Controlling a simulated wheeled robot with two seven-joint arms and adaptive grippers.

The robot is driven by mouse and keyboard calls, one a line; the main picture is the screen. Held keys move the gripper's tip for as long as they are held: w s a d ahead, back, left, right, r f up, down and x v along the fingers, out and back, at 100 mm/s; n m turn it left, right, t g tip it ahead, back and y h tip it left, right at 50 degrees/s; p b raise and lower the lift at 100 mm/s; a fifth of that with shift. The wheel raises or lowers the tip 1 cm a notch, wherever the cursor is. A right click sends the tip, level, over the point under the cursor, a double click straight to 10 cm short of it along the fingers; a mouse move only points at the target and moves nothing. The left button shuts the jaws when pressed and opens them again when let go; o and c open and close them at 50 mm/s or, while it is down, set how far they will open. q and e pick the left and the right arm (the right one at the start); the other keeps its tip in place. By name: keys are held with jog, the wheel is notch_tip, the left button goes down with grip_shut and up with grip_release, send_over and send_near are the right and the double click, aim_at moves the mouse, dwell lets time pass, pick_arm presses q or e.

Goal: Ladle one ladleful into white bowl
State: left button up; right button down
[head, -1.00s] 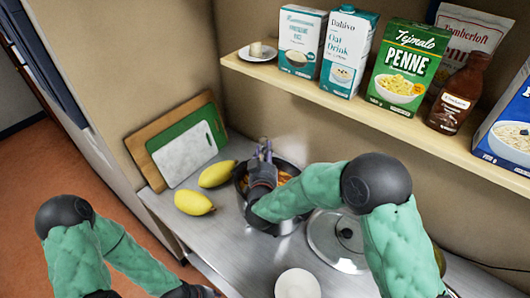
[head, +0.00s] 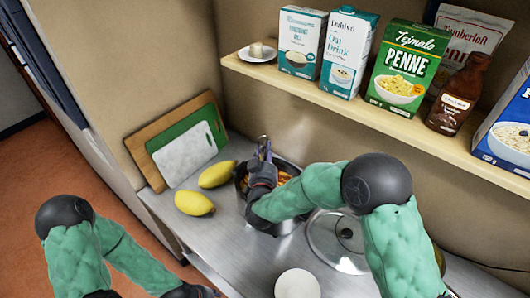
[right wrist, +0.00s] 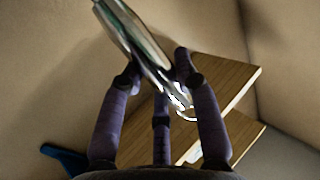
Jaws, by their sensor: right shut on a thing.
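My right gripper (head: 263,160) is over the dark cooking pot (head: 284,226) and shut on the ladle's shiny metal handle (head: 264,144). In the right wrist view the handle (right wrist: 138,42) runs slanted between the fingers of my right gripper (right wrist: 160,80). The ladle's bowl end is hidden. Orange food (head: 284,178) shows inside the pot, partly covered by my right arm. The white bowl (head: 298,284) stands on the counter at the bottom edge of the head view. My left gripper (head: 190,291) is only partly in view at the bottom edge, and its fingers are not clear.
A glass lid (head: 325,240) lies right of the pot, partly behind my right arm. Cutting boards (head: 185,152) lean on the wall. A shelf (head: 300,87) with cartons, boxes and a bottle hangs above. Bare counter (head: 225,245) shows at the front left.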

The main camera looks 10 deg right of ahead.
jog(key=shift+r+p, duration=4.55)
jog(key=shift+r, duration=2.7)
